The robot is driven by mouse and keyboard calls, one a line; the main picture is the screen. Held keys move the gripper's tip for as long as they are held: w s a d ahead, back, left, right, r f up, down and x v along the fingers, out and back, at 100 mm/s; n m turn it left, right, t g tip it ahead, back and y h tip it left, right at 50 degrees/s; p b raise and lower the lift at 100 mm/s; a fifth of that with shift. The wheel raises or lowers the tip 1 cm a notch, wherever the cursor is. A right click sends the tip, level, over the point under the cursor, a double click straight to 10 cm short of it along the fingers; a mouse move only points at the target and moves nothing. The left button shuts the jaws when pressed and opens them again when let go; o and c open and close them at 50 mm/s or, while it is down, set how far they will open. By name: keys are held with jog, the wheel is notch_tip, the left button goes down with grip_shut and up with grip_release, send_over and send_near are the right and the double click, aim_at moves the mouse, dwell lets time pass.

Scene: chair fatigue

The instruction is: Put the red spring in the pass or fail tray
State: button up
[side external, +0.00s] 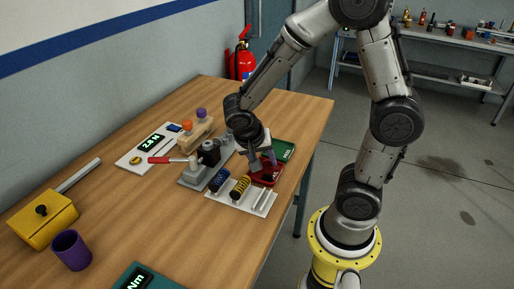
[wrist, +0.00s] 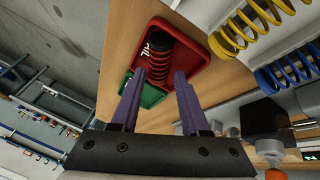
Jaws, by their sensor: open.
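The red tray also shows in the side external view (side external: 269,179), beside the green tray (side external: 284,151). The green tray is partly hidden behind a finger in the wrist view (wrist: 153,97). My gripper (wrist: 160,78) is open, its purple-grey fingers apart, with the near end of the spring seen between the fingertips. In the side external view my gripper (side external: 263,162) is low over the red tray; the spring cannot be made out there.
A white rack (side external: 262,207) holds a blue spring (side external: 219,180) and a yellow spring (side external: 240,187) just in front of the red tray. The table's right edge is close to the trays.

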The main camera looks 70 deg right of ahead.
jog(key=s+v, duration=0.1)
jog(key=v, duration=1)
jog(key=s+a+r+n+t+y, duration=0.3)
jog(key=s+n, duration=0.5)
jog(key=n, duration=0.4)
jog(key=shift+a+r+n+t+y, duration=0.35)
jog(key=shift+r+t+y, duration=0.35)
jog(key=shift+t+y, duration=0.8)
jog(key=shift+t+h, duration=0.3)
